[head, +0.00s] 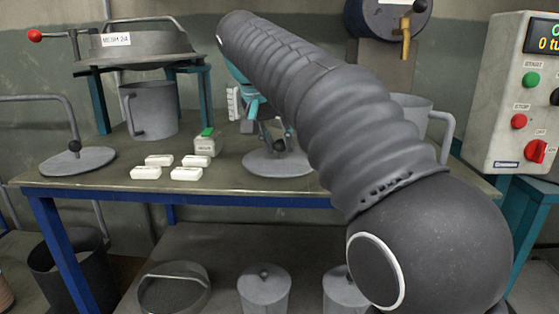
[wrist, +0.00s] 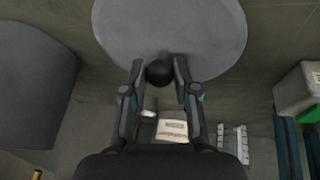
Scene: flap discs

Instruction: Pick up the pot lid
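The pot lid is a flat grey disc with a black ball knob. It lies on the workbench in the middle of the head view (head: 283,166), and in the wrist view the disc (wrist: 165,25) fills the top. My gripper (wrist: 160,68) has one finger on each side of the black knob (wrist: 160,73). The fingers are very close to the knob, and I cannot tell whether they touch it. In the head view my gripper (head: 262,125) shows only partly behind my arm, with the knob between its fingers.
Several white blocks (head: 158,160) and a small green-topped box (head: 208,142) are left of the lid. A grey jug (head: 150,108) stands behind them. A second disc with a black knob (head: 78,161) is at far left. A control box (head: 518,90) is at right.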

